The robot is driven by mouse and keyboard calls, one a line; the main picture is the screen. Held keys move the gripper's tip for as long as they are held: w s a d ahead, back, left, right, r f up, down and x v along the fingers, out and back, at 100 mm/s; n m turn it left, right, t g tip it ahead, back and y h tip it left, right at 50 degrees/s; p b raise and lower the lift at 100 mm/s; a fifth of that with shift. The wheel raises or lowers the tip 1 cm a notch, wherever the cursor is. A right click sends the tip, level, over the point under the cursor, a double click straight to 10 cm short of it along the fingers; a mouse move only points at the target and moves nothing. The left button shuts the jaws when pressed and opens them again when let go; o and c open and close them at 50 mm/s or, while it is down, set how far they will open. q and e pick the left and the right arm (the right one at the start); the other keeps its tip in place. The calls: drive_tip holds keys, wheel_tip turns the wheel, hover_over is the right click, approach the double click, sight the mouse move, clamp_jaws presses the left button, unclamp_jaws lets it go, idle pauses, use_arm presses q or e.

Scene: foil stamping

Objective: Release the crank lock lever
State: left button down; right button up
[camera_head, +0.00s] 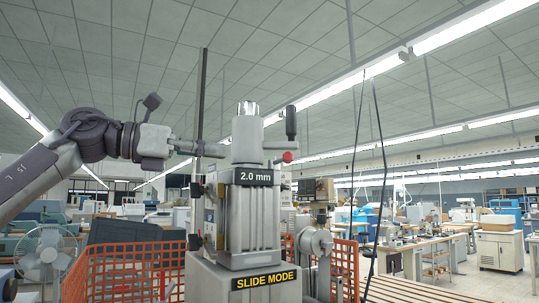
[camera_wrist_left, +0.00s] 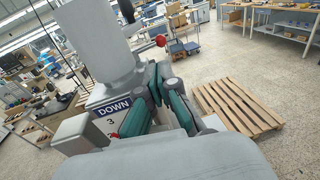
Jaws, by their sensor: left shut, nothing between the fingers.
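The stamping press (camera_head: 250,215) stands at the centre of the head view. A short lever with a red ball knob (camera_head: 287,157) sticks out at the right of its grey head. The red knob also shows in the wrist view (camera_wrist_left: 161,40), just beyond the fingers. A black upright crank handle (camera_head: 291,122) stands above the knob. My left gripper (camera_head: 222,150) reaches in from the left, beside the press head on the side away from the knob. In the wrist view its fingers (camera_wrist_left: 158,80) are shut with nothing held. I cannot tell whether the fingertips touch the press.
The press carries a "2.0 mm" plate (camera_head: 256,177) and a "SLIDE MODE" plate (camera_head: 265,281). The wrist view shows a "DOWN" plate (camera_wrist_left: 112,112) close to the fingers. Orange mesh fencing (camera_head: 120,272) stands around the press. A wooden pallet (camera_wrist_left: 238,105) lies on the floor.

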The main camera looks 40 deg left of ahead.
sight(283, 158)
use_arm(q)
drive_tip(key=p+x, duration=0.3)
drive_tip(key=x, duration=0.8)
drive_tip(key=shift+w+d+p, duration=0.2)
drive_tip(key=shift+p, duration=0.1)
use_arm(e)
drive_tip(key=r, duration=0.4)
drive_tip(key=shift+w+a, duration=0.3)
drive_tip(key=shift+a, duration=0.1)
drive_tip(key=shift+d, duration=0.1)
use_arm(q)
drive_tip(key=shift+a, duration=0.15)
use_arm(e)
drive_tip(key=shift+d, duration=0.1)
